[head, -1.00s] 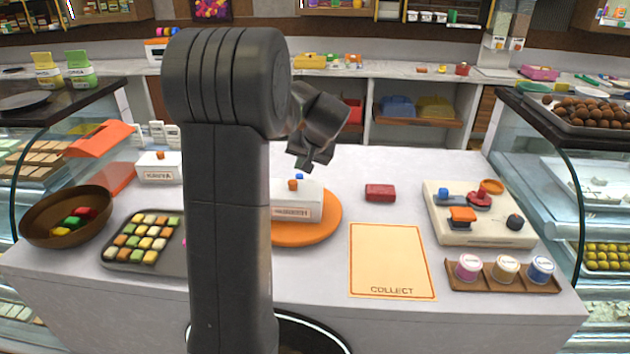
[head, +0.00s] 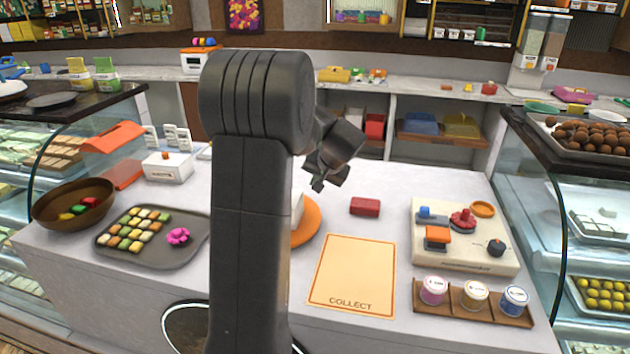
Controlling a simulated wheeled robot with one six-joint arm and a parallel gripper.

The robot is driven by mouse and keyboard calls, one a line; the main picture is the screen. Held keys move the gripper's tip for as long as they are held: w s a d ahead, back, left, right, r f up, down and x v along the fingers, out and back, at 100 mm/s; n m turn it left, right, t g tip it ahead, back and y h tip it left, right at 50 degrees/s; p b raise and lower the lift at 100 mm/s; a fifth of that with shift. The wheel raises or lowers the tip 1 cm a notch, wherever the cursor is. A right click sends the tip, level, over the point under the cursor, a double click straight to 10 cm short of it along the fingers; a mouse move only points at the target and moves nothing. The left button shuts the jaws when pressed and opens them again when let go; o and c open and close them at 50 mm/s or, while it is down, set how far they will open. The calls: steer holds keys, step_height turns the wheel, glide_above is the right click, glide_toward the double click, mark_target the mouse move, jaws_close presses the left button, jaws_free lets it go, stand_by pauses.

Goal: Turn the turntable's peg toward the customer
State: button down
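The orange round turntable (head: 310,224) lies on the white counter, mostly hidden behind my arm; only its right edge shows. A sliver of the white box (head: 298,207) on it shows beside my arm. The turntable's peg is hidden now, so I cannot tell which way it points. My gripper (head: 320,183) is small and dark. It appears up and behind the turntable in the head view, apart from it, with nothing seen in it. Whether its fingers are open or shut is unclear.
A red block (head: 365,206) and the COLLECT mat (head: 352,275) lie right of the turntable. A cream board with knobs (head: 465,258) and a rack of jars (head: 472,312) stand farther right. A sweets tray (head: 190,250) and brown bowl (head: 47,212) are left. Glass cases flank the counter.

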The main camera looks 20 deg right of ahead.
mark_target(309, 200)
steer(key=p+x, duration=0.1)
steer(key=x, duration=0.7)
steer(key=shift+p, duration=0.4)
steer(key=shift+w+a+r+p, duration=0.2)
steer(key=shift+w+a+p, duration=0.4)
steer(key=shift+w+a, duration=0.35)
steer(key=shift+w+a+f, duration=0.1)
steer(key=shift+w+a, duration=0.3)
steer(key=shift+a, duration=0.05)
steer(key=shift+w, duration=0.1)
